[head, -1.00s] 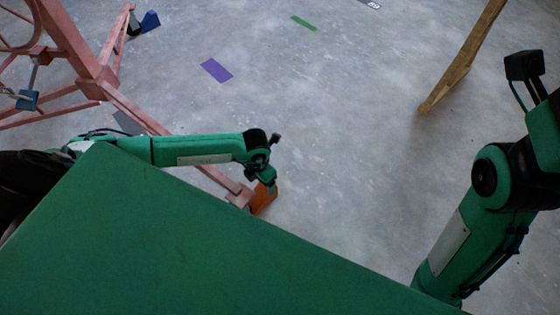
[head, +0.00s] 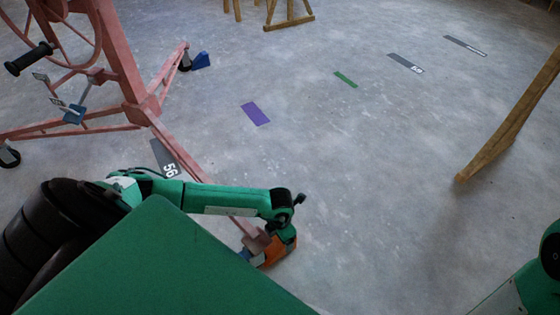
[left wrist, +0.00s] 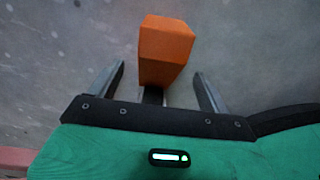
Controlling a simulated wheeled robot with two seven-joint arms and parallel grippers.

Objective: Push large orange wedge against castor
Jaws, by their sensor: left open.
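The large orange wedge (head: 280,250) is on the floor at the end of a pink frame leg (head: 256,242) in the head view. In the left wrist view the orange wedge (left wrist: 166,48) is ahead of and partly between the fingers, with space on both sides. My left gripper (left wrist: 160,72) is open and not closed on it. In the head view my left gripper (head: 284,230) is low over the wedge. The castor at this leg end is hidden, so I cannot tell whether the wedge touches it. My right gripper is out of view.
A blue piece (head: 246,254) shows left of the orange wedge. Purple (head: 255,114) and green (head: 345,79) floor patches lie on open floor.

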